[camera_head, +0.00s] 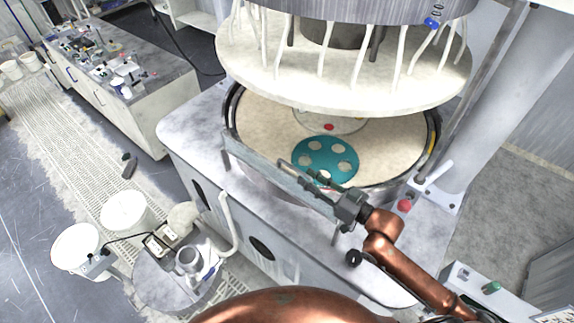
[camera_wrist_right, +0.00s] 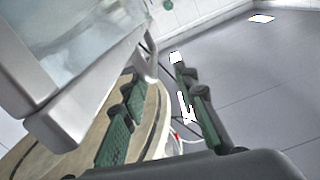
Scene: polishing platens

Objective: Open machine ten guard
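The polishing machine has a round cream platen (camera_head: 385,150) with a teal disc (camera_head: 325,160) with holes lying on it. A pale, narrow guard panel (camera_head: 252,158) runs along the platen's front edge. In the right wrist view a grey-framed clear panel, seemingly the guard (camera_wrist_right: 75,105), fills the upper left. My right gripper (camera_head: 287,174) is over the front rim, close to the guard. In the right wrist view its green-padded fingers (camera_wrist_right: 155,95) are apart with nothing clearly between them. I cannot tell whether a finger touches the guard. My left gripper is not in view.
A wide upper plate (camera_head: 340,75) with hanging white hoses is above the platen. A red button (camera_head: 404,206) is at the machine's right front corner. White buckets (camera_head: 76,246) and a small round table (camera_head: 165,285) stand at the front left. A cluttered bench (camera_head: 150,90) is behind.

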